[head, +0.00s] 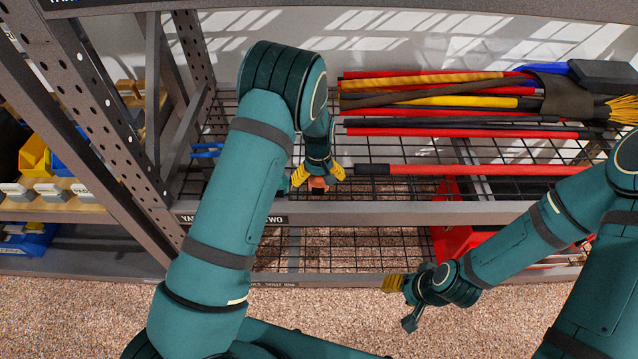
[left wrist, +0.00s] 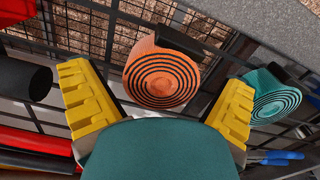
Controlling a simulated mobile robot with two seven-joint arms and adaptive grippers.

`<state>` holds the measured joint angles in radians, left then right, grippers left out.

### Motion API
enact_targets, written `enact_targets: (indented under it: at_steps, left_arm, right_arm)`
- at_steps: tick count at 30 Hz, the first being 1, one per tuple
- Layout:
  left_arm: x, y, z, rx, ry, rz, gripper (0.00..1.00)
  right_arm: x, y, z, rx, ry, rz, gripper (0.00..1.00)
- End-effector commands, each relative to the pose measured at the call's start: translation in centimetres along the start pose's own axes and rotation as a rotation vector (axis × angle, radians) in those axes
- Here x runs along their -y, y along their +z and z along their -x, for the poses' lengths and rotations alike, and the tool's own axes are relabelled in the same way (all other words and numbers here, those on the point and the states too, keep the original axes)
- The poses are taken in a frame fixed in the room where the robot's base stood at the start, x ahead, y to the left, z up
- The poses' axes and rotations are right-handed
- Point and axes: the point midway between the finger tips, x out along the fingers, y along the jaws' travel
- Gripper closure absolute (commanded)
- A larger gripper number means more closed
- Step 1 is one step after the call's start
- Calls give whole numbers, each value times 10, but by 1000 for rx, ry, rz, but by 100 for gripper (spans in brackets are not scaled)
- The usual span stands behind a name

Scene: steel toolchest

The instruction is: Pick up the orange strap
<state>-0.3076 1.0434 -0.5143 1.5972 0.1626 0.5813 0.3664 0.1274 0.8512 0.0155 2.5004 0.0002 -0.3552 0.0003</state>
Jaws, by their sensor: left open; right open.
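The orange strap (left wrist: 160,80) is a rolled coil with dark lines between its turns. It lies on the wire shelf, and the left wrist view shows it just beyond and between the yellow fingertips. In the head view, a small part of the orange strap (head: 317,184) shows at my left gripper (head: 319,176), which hides the rest. My left gripper also shows in the left wrist view (left wrist: 160,105), open around a gap with nothing clamped. My right gripper (head: 399,301) is open and empty, low in front of the shelf.
A teal rolled strap (left wrist: 274,97) lies to the right of the orange one in the left wrist view. Long-handled tools (head: 440,100) lie at the back right of the shelf. A red pole (head: 480,170) lies nearer the front. A shelf upright (head: 100,120) stands at left.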

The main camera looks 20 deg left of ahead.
Motion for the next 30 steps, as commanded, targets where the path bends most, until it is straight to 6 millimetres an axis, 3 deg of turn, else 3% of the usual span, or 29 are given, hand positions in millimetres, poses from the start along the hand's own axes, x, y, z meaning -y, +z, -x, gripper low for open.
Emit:
enact_targets:
  at_steps: [4,10,22,30]
  left_arm:
    - [0,0,1,-1,1,0,4]
    - [0,0,2,-1,1,0,74]
    - [-1,-1,6,-2,2,0,75]
    - [-1,-1,52,-5,4,1,75]
  right_arm:
    - [0,0,1,0,0,0,53]
    - [0,0,1,0,0,0,53]
    - [1,0,2,0,0,0,53]
    - [5,1,13,5,0,-1,53]
